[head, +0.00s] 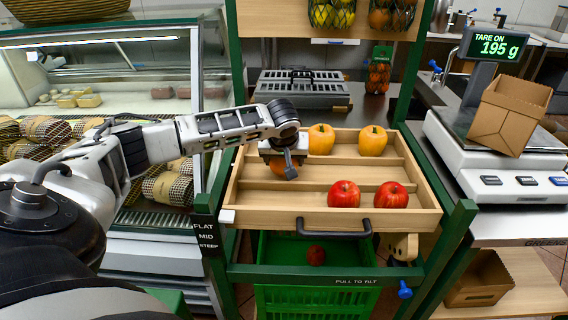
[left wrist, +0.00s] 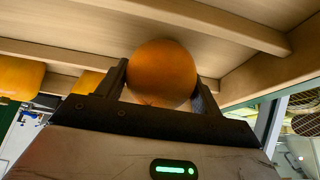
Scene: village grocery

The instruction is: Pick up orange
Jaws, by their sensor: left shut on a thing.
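My left gripper (head: 285,165) reaches down into the left end of the wooden tray (head: 285,215). It is shut on an orange (head: 277,166), which is mostly hidden beneath it in the head view. In the left wrist view the orange (left wrist: 162,72) sits between the two fingers (left wrist: 163,88), with a finger on each side. Wooden tray boards show behind it; whether it touches them I cannot tell. My right gripper is not in view.
Two yellow-orange fruits (head: 321,139) (head: 372,140) lie in the back row. Two red apples (head: 344,194) (head: 391,195) lie in front. A green crate (head: 310,300) is below. A scale (head: 500,160) with a cardboard box (head: 509,115) stands right, a glass display case (head: 110,70) left.

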